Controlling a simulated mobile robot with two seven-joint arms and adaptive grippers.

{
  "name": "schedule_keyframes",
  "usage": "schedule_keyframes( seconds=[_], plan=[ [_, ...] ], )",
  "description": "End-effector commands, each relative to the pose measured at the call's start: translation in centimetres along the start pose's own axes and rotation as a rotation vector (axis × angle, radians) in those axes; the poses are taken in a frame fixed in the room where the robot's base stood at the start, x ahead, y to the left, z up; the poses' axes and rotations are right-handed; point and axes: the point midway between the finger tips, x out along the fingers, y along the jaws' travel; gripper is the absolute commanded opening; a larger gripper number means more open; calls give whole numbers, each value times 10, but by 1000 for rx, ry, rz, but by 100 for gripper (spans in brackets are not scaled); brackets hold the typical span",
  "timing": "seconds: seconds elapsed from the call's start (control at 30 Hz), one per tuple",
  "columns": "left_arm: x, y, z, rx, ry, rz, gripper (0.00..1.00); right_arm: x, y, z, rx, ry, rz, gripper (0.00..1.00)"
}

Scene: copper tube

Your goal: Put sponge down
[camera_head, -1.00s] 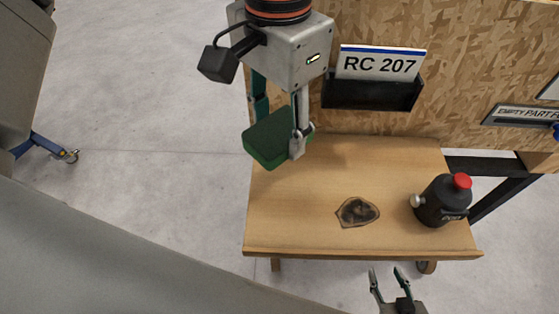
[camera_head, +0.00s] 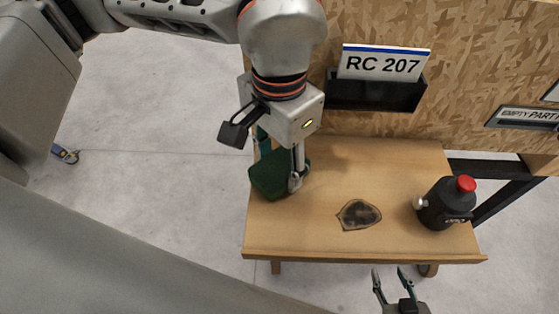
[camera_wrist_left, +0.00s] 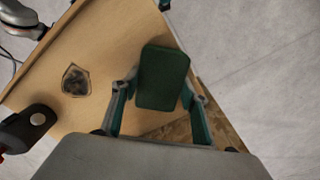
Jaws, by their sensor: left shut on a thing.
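The green sponge (camera_head: 268,178) is at the left end of the wooden table (camera_head: 320,232). My left gripper (camera_head: 282,176) points down and is shut on the sponge, with a finger on either side of it. The wrist view also shows the sponge (camera_wrist_left: 162,78) between the two fingers of my left gripper (camera_wrist_left: 160,95). I cannot tell whether its underside touches the tabletop. My right gripper (camera_head: 391,278) is open and empty in front of the table's front edge.
A dark stain (camera_head: 358,214) marks the middle of the tabletop. A black bottle with a red cap (camera_head: 446,203) stands at the right end. A chipboard panel (camera_head: 470,70) with a black holder (camera_head: 375,94) rises behind. The wood between sponge and stain is clear.

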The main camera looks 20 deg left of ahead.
Motion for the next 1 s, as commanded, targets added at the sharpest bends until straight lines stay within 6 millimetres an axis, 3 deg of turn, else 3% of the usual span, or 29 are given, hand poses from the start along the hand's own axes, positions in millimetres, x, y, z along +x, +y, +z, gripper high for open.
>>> schedule_keyframes(
  seconds=[0.1,0.13,0.17,0.2,0.63,1.0],
  plan=[
    [5,0,0,1,-1,0,27,2,-1,4,-1,-3,0,40],
    [4,0,0,1,0,0,52,1,0,2,-2,-1,0,40],
    [3,0,0,0,0,0,59,1,0,2,-2,-1,0,40],
    [3,0,0,0,0,0,61,1,0,1,-3,0,1,40],
    [-5,0,0,-1,2,0,61,0,2,-5,-1,7,2,40],
    [-75,0,-1,-1,6,-2,61,-1,0,-2,3,0,-1,40]
  ],
)
